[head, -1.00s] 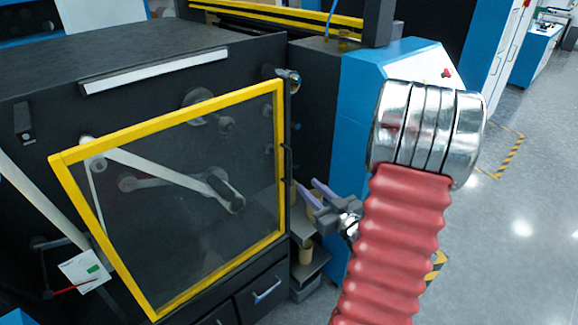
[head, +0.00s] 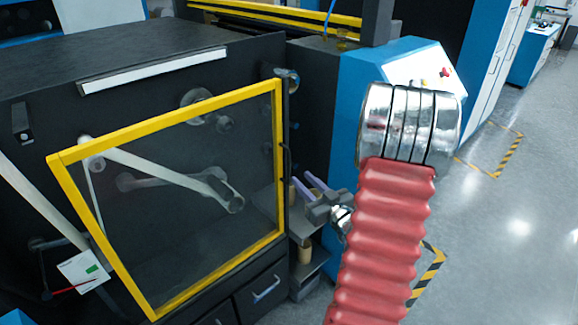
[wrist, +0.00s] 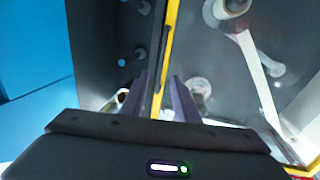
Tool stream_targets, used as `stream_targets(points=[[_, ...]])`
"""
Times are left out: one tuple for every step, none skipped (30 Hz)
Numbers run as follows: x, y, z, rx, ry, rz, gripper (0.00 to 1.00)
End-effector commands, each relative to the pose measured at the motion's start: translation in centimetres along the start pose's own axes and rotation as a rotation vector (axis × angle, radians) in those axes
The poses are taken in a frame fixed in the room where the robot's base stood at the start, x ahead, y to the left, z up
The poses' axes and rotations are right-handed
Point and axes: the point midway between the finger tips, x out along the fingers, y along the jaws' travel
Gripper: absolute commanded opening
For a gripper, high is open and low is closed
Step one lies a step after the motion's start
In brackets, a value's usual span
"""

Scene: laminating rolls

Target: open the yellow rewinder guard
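Rollers and a pale web (head: 150,165) show behind the clear panel. A blue cabinet (head: 365,80) stands right of the guard. Drawers (head: 262,290) and a small shelf (head: 310,265) are below. Open grey floor (head: 500,250) lies to the right.

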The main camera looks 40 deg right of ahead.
Motion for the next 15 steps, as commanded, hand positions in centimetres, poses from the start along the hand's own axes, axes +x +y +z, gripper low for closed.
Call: stream_targets(points=[[0.8,-0.1,0.0,-0.001,0.002,-0.004,0.28],[1.3,-0.1,-0.1,-0.001,0.002,-0.003,0.28],[1.9,-0.1,-0.1,-0.001,0.001,-0.004,0.28],[2.4,-0.1,0.0,-0.001,0.001,-0.004,0.28],[2.8,-0.1,0.0,-0.001,0.001,-0.003,0.28],[3.4,-0.1,0.0,0.000,0.001,-0.003,0.28],[3.9,-0.2,0.0,0.000,0.002,-0.004,0.28],[4.4,-0.2,0.0,0.000,0.001,-0.003,0.28],[5.0,-0.1,0.0,0.000,0.001,-0.002,0.28],[5.5,-0.1,0.0,-0.001,0.001,-0.003,0.28],[5.9,-0.1,0.0,-0.001,0.001,-0.004,0.28],[6.5,-0.1,0.0,0.000,0.002,-0.003,0.28],[6.9,-0.1,0.0,0.000,0.002,-0.002,0.28],[7.3,-0.1,0.0,0.000,0.001,-0.003,0.28],[7.8,-0.1,0.0,-0.001,0.000,-0.003,0.28]])
